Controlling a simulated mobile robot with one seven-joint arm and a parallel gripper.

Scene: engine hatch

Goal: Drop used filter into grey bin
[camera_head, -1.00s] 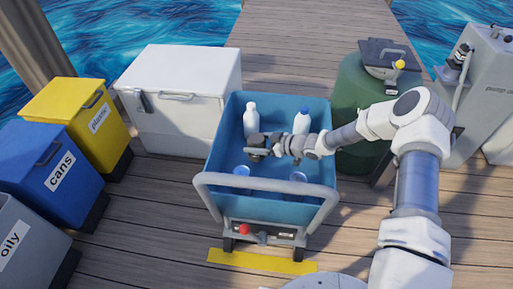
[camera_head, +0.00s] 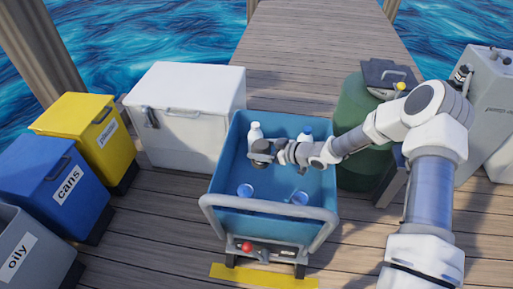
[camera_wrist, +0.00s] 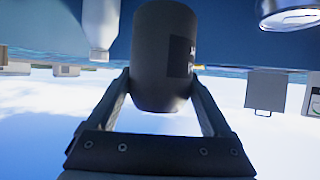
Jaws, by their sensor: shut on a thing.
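My gripper (camera_head: 264,152) is shut on the used filter (camera_wrist: 160,45), a dark grey cylinder with a darker patch on its side. In the wrist view its two fingers grip it from both sides. In the head view the filter shows small and dark over the blue cart, in front of a white bottle. How high it hangs above the cart floor is hard to tell. The grey bin (camera_head: 38,245), labelled "oily", stands at the lower left, cut off by the picture edge. Its lid looks shut.
The blue cart (camera_head: 262,228) holds white bottles and clear, blue-tinted containers. A blue "cans" bin (camera_head: 50,170), a yellow bin (camera_head: 92,120) and a white chest (camera_head: 195,115) stand left. A green drum (camera_head: 357,155) stands right. Planks between the bins and cart are clear.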

